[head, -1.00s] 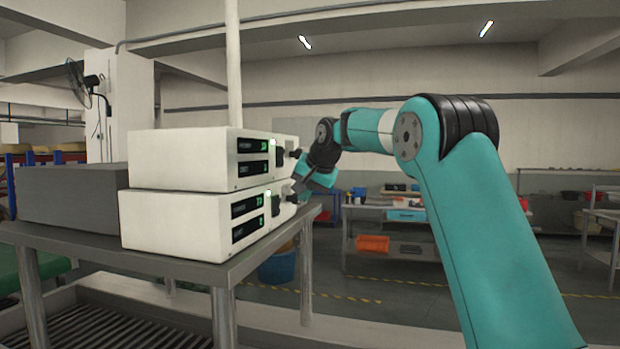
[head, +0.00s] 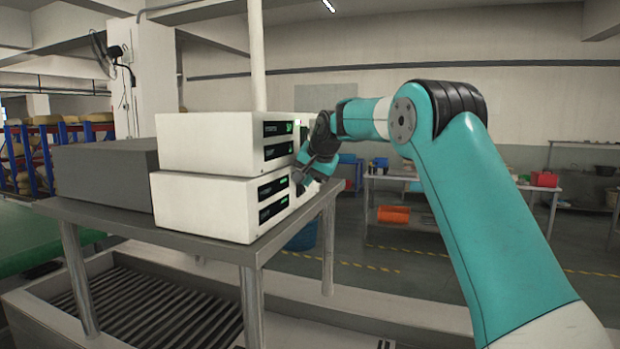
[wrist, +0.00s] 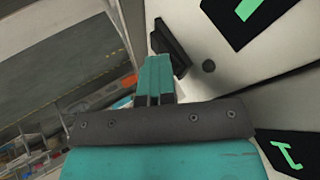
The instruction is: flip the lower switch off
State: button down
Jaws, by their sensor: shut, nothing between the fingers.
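Two white boxes are stacked on a metal table: the upper unit (head: 205,142) and the lower unit (head: 205,208), each with dark displays and green digits. In the head view my gripper (head: 299,182) is at the right end of the lower unit's front panel and hides its switch area. In the wrist view my gripper (wrist: 155,75) is shut and empty, its teal fingertips beside a black lever-like part (wrist: 172,46) on the white panel. I cannot tell whether they touch. The switch's position is unclear.
The metal table (head: 225,246) carries both units and a grey box (head: 105,172) at their left. A slatted tray (head: 160,318) lies below. A workbench with an orange bin (head: 393,214) stands far behind. Open floor lies to the right of the table.

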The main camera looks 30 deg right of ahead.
jog(key=shift+r+p, duration=0.75)
jog(key=shift+p, duration=0.05)
jog(key=shift+d, duration=0.15)
jog(key=b+v, duration=0.3)
jog(key=v, duration=0.9)
jog(key=shift+d, duration=0.55)
jog(key=shift+s, duration=0.1)
